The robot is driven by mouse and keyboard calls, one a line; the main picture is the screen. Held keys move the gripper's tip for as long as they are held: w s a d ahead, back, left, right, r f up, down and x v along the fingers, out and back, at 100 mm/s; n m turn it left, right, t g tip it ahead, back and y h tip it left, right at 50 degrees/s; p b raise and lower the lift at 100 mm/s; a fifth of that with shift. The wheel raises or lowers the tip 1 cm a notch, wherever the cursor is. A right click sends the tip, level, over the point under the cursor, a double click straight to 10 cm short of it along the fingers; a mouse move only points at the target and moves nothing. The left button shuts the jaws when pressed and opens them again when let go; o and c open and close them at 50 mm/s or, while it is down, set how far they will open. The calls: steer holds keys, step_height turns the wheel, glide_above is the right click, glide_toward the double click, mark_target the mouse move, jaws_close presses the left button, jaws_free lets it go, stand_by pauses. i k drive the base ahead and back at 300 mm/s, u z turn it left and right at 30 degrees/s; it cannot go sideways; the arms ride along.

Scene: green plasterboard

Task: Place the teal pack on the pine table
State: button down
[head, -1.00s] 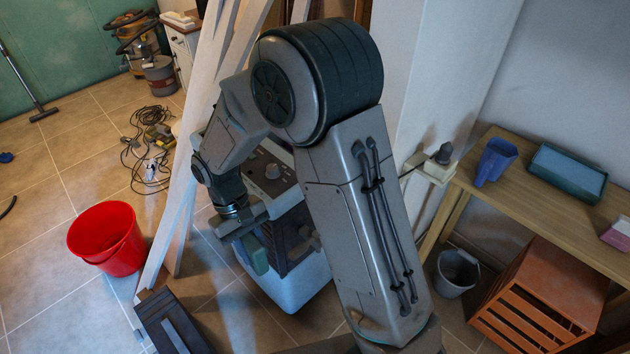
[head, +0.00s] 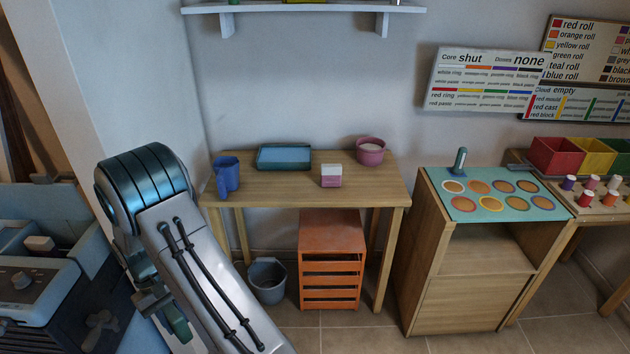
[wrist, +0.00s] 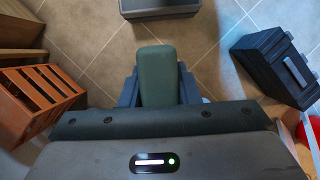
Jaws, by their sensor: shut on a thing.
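My gripper (wrist: 158,92) is shut on the teal pack (wrist: 156,68), which sticks out between the two fingers over the tiled floor in the wrist view. In the head view the pack (head: 178,323) shows low at the left, partly hidden by my arm. The pine table (head: 278,188) stands against the wall ahead, to the right of and beyond my gripper. On its top are a blue jug (head: 228,175), a teal-blue tray (head: 284,157), a pink and white box (head: 331,176) and a pink bowl (head: 370,152).
An orange slatted crate (head: 333,258) and a grey bucket (head: 267,281) stand beneath the table. A wooden cabinet (head: 478,300) stands to its right. A grey machine (head: 35,290) is at the far left. The tabletop's front middle and front right are bare.

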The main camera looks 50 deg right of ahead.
mark_target(277, 186)
steer(key=z, duration=0.4)
steer(key=k, duration=0.85)
steer(key=z, duration=1.2)
steer(key=i, duration=1.55)
steer(key=u, duration=0.6)
